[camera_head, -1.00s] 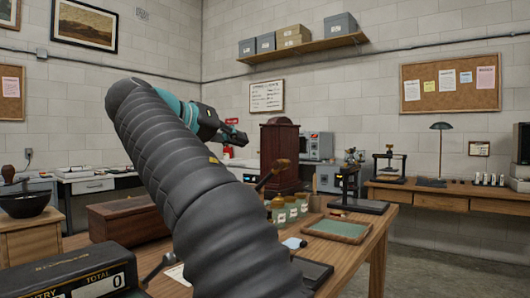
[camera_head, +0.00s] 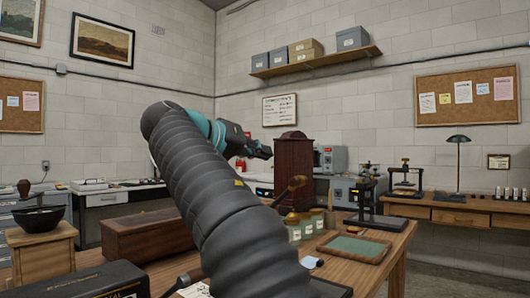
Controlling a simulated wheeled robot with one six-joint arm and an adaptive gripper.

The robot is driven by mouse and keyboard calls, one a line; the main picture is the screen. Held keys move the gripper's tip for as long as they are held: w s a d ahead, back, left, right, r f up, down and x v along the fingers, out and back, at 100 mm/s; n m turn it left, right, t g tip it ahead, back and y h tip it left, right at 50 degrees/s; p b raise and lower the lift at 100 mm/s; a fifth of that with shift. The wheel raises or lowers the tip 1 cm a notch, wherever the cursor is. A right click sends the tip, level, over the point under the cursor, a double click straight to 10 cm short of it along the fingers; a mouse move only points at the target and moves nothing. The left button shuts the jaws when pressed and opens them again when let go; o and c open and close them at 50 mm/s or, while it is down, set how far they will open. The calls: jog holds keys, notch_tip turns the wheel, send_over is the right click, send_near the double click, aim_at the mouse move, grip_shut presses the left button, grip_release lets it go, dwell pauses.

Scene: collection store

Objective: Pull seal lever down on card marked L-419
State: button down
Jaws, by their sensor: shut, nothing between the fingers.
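My gripper (camera_head: 262,150) is at the end of my raised arm, dark and small in the picture, shut and empty. It shows in front of the back wall, just left of the top of a dark red wooden case (camera_head: 293,160). A lever with a brown wooden knob (camera_head: 297,183) rises beside my arm; its base is hidden behind the arm. A black press (camera_head: 366,195) stands on the wooden table, and another press (camera_head: 406,180) stands on the bench at the back right. I cannot read L-419 on any card, so I cannot tell which lever it marks.
Several jars (camera_head: 305,222) and a green-topped tray (camera_head: 354,247) sit on the table (camera_head: 390,246). A long wooden box (camera_head: 147,234) lies left of my arm. Floor shows at the lower right.

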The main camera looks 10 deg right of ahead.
jog(key=w+d+f+b, duration=0.1)
jog(key=d+f, duration=0.3)
jog(key=d, duration=0.2)
jog(key=shift+w+f+b, duration=0.2)
jog(key=shift+w+b, duration=0.1)
jog(key=shift+b, duration=0.05)
